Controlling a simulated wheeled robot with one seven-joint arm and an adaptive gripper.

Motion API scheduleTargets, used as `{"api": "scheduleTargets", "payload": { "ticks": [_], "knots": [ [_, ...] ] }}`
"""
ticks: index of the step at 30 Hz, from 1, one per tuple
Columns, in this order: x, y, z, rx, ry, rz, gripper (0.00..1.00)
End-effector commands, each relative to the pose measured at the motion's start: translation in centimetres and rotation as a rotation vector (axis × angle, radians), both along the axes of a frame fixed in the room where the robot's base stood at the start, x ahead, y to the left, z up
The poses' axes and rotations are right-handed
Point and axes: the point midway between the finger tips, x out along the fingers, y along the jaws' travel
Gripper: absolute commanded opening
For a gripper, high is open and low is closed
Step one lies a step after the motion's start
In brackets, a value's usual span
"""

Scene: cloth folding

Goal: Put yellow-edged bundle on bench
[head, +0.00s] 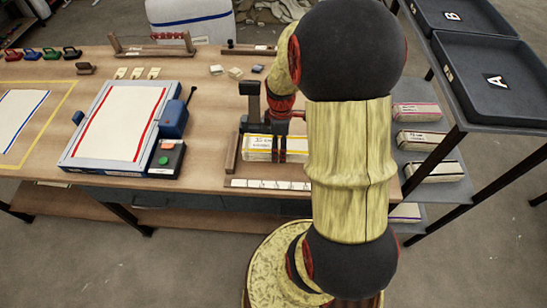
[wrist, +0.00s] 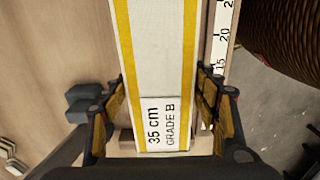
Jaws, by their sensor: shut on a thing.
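The yellow-edged bundle (head: 258,155) is a flat white block of cloth. It lies at the right part of the wooden bench (head: 212,105), by a small wooden fixture. In the wrist view the bundle (wrist: 155,40) has yellow stripes along both edges and a label reading "35 cm GRADE B". My gripper (head: 280,145) is above the bundle with its fingers down around it. In the wrist view my gripper (wrist: 163,98) has one yellow-padded finger on each side, shut on the bundle. My arm hides the bundle's right end in the head view.
A ruler strip (head: 268,185) runs along the front of the fixture. A framed board with a red-edged cloth (head: 122,122) and a black box with a green button (head: 166,160) are to the left. Right, a rack holds grey trays A (head: 480,105) and B (head: 480,28), with bundles below (head: 418,138).

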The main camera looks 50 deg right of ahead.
Motion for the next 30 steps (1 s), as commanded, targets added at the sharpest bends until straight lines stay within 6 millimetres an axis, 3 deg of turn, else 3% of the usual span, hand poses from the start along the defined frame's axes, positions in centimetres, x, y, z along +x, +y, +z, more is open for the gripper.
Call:
{"api": "scheduleTargets", "payload": {
  "ticks": [10, 17, 29, 30],
  "knots": [
    [1.4, 1.4, -2.3, -0.001, -0.001, 0.002, 0.22],
    [1.5, 1.5, -5.4, -0.002, -0.001, 0.000, 0.22],
    [1.5, 1.4, -5.8, -0.002, -0.001, 0.000, 0.22],
    [1.5, 1.5, -5.8, -0.001, -0.001, 0.000, 0.62]
  ]
}}
